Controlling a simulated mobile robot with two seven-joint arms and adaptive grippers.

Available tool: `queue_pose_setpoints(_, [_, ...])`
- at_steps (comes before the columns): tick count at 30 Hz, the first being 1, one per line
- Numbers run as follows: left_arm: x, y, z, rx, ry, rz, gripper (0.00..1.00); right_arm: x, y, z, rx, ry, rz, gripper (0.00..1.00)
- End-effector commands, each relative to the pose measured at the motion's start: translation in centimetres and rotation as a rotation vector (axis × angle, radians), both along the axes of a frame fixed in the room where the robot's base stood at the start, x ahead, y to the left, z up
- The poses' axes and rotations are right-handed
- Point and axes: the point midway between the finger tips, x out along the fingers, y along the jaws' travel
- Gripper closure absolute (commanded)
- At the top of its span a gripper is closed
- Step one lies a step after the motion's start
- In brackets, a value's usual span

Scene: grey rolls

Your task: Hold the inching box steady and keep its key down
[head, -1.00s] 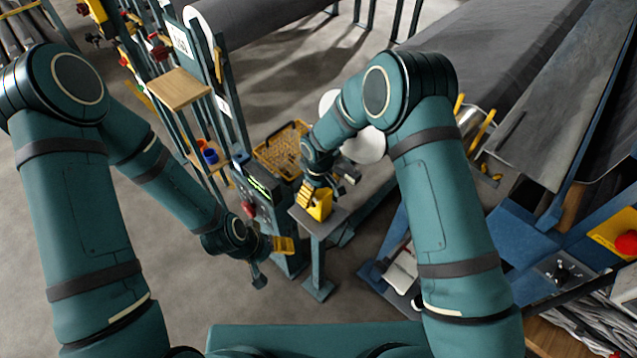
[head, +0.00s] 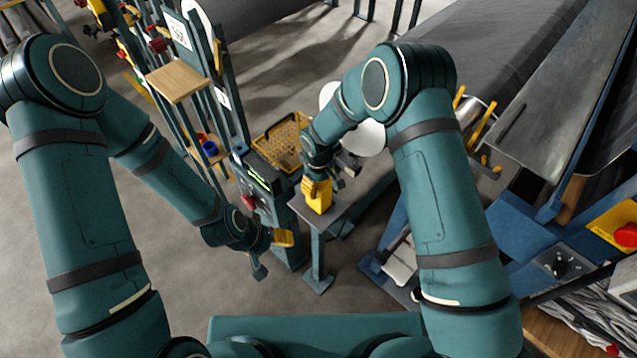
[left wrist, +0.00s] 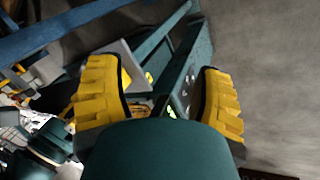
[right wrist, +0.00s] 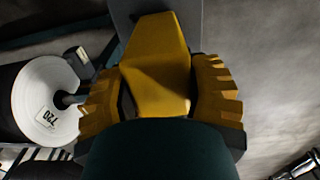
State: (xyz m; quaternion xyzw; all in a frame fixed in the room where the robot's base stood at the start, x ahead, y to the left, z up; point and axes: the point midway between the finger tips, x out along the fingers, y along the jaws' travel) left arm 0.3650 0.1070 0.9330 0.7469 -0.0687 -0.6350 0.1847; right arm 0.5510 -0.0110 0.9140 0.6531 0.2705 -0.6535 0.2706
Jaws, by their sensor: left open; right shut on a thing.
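The inching box is a yellow block (head: 319,203) on the small grey stand (head: 335,213) in the middle of the head view. My right gripper (head: 315,188) reaches down and is shut on it. In the right wrist view the yellow box (right wrist: 155,75) fills the gap between the two ribbed yellow fingers. I cannot make out its key in any view. My left gripper (head: 270,242) is open and empty, in the air left of the stand. In the left wrist view its fingers (left wrist: 160,95) are wide apart with nothing gripped between them.
A dark control post (head: 262,178) with a green display and a red knob stands beside the left gripper. A yellow basket (head: 280,143) is behind it. A white-ended roll (right wrist: 47,105) lies near the right gripper. Floor is clear at front left.

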Motion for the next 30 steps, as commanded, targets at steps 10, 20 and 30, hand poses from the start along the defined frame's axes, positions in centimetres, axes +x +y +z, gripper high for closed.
queue_pose_setpoints(10, [0.00,-0.01,0.00,0.000,0.000,0.000,1.00,0.05,0.02,0.07,0.000,-0.001,0.000,0.91])
queue_pose_setpoints(20, [0.00,0.00,0.01,0.000,0.000,0.000,1.00,0.05,0.02,0.07,0.000,-0.001,0.000,0.91])
queue_pose_setpoints(30, [0.00,0.00,0.01,0.000,0.000,0.000,1.00,0.05,0.02,0.07,0.001,-0.001,0.000,0.91])
